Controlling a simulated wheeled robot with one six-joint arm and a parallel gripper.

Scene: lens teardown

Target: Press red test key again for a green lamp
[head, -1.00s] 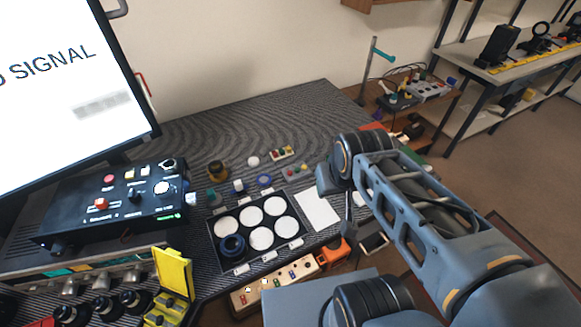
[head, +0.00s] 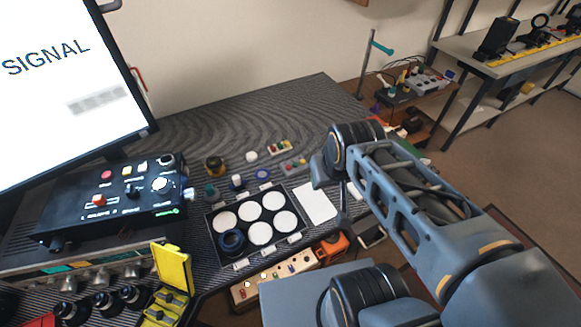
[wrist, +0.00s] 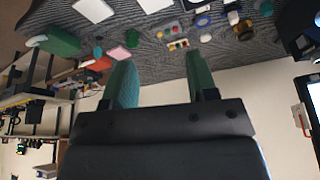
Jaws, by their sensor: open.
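A black control box (head: 110,205) stands at the left on the bench in the head view. I cannot tell which red key is the test key. My gripper (wrist: 161,82) is open and empty in the wrist view, its two green fingers well apart. A small grey box with coloured buttons (wrist: 176,36) shows beyond the fingertips. In the head view my fingers are hidden behind my arm.
A tray (head: 212,240) with round white pads and a dark blue ring lies mid-bench. A white sheet (head: 317,201) lies right of it. A yellow open case (head: 171,268) stands in front of the control box.

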